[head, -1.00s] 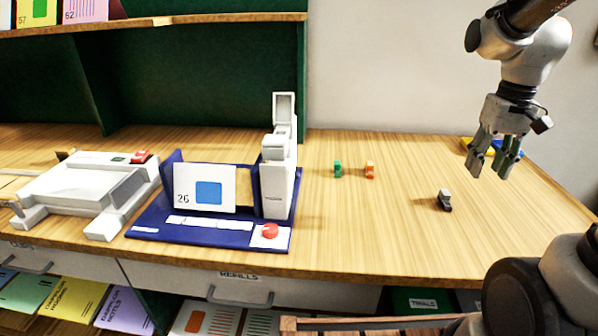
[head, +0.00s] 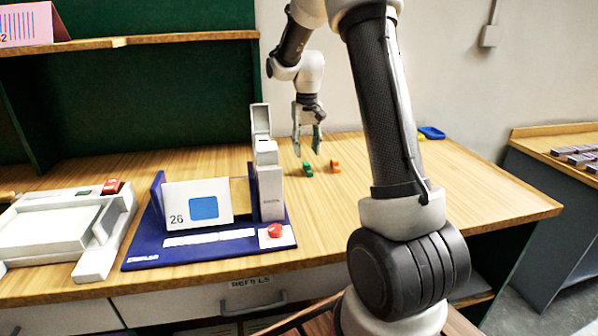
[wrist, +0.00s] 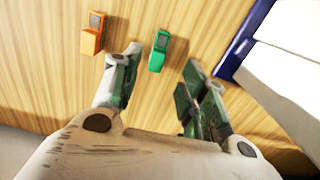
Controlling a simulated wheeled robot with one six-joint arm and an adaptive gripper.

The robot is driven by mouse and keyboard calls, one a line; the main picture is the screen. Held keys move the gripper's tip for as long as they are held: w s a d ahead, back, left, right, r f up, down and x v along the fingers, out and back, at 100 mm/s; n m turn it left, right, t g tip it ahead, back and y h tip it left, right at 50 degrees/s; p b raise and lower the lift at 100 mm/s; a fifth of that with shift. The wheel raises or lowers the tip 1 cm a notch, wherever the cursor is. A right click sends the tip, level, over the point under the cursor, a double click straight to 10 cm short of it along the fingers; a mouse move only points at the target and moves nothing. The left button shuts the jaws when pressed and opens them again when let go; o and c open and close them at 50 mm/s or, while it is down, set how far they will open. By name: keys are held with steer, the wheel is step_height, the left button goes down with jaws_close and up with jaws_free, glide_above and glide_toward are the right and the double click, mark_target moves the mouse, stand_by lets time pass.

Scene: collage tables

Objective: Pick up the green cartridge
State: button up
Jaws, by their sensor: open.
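The green cartridge (head: 308,169) stands on the wooden table, right of the white stamping machine. In the wrist view the green cartridge (wrist: 159,51) shows just beyond my fingertips, in line with the gap between them. My gripper (head: 308,146) is open and empty, pointing down above the table near the cartridge. In the wrist view my gripper (wrist: 160,80) has its fingers spread wide, with the cartridge nearer the left finger. I see no contact with the cartridge.
An orange cartridge (head: 335,166) stands close to the right of the green one. The white machine (head: 268,180) on its blue base (head: 150,256) is to the left, holding a card (head: 198,204). A blue object (head: 431,133) lies at the back right. My arm hides part of the table.

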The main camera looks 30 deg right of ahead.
mark_target(308, 165)
steer(key=f, duration=0.6)
steer(key=shift+s+d+f, duration=0.1)
steer(key=shift+s+f, duration=0.2)
steer(key=c, duration=0.9)
